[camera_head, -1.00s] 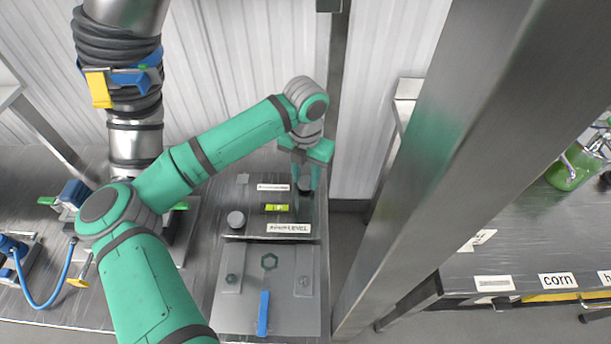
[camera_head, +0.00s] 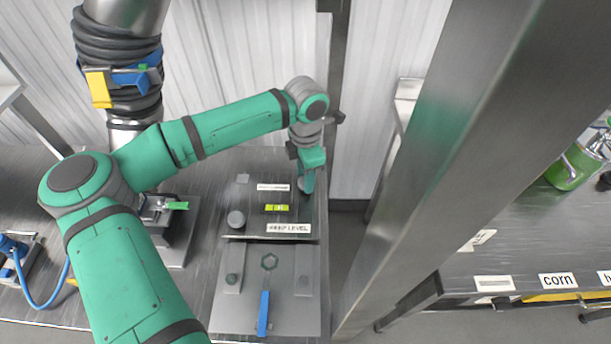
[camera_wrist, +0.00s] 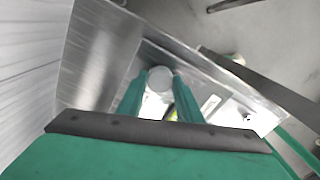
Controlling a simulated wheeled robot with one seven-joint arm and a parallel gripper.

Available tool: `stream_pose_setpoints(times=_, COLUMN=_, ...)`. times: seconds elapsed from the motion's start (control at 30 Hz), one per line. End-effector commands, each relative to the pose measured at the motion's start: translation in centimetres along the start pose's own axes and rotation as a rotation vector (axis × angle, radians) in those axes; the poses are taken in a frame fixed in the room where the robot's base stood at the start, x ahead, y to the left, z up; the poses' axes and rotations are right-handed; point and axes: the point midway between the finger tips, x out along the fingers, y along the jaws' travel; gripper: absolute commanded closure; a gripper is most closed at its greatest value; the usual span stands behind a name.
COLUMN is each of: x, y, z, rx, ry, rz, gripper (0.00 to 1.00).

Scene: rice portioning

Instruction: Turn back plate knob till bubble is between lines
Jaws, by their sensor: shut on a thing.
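The level plate (camera_head: 246,222) lies on the left bench with a "KEEP LEVEL" label (camera_head: 289,228) along its front edge. A yellow-green bubble vial (camera_head: 277,208) sits on it; the bubble is too small to place against the lines. A round grey knob (camera_head: 236,218) stands at the plate's front left. My gripper (camera_head: 307,184) points down at the plate's back right and is shut on the back knob, whose pale round top (camera_wrist: 160,77) shows between the fingers in the wrist view. The knob is mostly hidden by the fingers in the head view.
A steel post (camera_head: 440,150) rises right of the bench. A ribbed wall is close behind my gripper.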

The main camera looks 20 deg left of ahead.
Motion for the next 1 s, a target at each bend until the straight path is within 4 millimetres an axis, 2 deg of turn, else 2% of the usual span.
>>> stream_pose_setpoints(times=0.6, x=-0.08, y=0.04, z=0.00, rx=0.037, ry=0.000, rz=0.001, gripper=0.90)
stream_pose_setpoints(times=0.63, x=-0.08, y=0.04, z=0.00, rx=0.037, ry=0.000, rz=0.001, gripper=0.61)
stream_pose_setpoints(times=0.7, x=-0.07, y=0.03, z=0.00, rx=0.037, ry=0.000, rz=0.001, gripper=0.49)
stream_pose_setpoints(times=1.0, x=-0.15, y=0.02, z=0.00, rx=0.037, ry=0.000, rz=0.001, gripper=0.49)
